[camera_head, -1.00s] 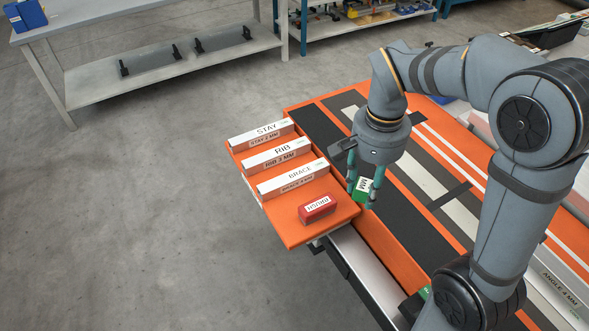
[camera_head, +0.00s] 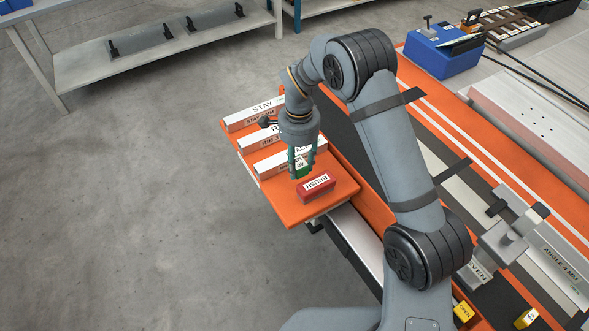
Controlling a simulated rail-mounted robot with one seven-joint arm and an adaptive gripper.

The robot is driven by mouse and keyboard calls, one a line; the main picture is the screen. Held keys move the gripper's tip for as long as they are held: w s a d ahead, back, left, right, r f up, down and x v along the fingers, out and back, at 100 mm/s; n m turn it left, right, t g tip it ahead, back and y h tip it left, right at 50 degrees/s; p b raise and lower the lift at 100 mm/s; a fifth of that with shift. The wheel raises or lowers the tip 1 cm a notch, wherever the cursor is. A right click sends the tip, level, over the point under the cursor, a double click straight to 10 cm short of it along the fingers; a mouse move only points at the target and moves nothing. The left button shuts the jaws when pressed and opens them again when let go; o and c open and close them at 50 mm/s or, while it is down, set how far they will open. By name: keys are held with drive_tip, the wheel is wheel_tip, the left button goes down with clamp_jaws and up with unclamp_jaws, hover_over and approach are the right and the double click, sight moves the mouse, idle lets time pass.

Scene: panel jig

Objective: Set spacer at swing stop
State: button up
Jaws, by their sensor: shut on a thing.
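My gripper (camera_head: 302,172) is shut on a small green block (camera_head: 301,171) with a white label. The fingers point down over the orange side tray (camera_head: 290,211), just behind the red block marked BRUSH (camera_head: 316,187) and in front of the white BRACE bar (camera_head: 268,166). I cannot tell whether the green block touches the tray. No part is clearly marked as the swing stop. A grey clamp-like fixture (camera_head: 505,240) stands at the right of the orange bench, beside a plate lettered EVEN (camera_head: 477,271).
White bars STAY (camera_head: 240,119) and RIB (camera_head: 255,143) lie behind BRACE, partly hidden by my arm. Small yellow blocks (camera_head: 465,311) (camera_head: 527,319) sit at the bottom right. A blue box (camera_head: 443,52) stands at the back right. My arm crosses above the bench.

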sight(295, 181)
drive_tip(key=shift+a+f, duration=0.4)
drive_tip(key=shift+a, duration=0.1)
drive_tip(key=shift+f+p, duration=0.55)
drive_tip(key=shift+f, duration=1.35)
drive_tip(key=shift+f, duration=0.2)
drive_tip(key=o, duration=0.7)
drive_tip(key=shift+b, duration=0.3)
drive_tip(key=shift+o, duration=1.1)
drive_tip(key=shift+r, duration=0.1)
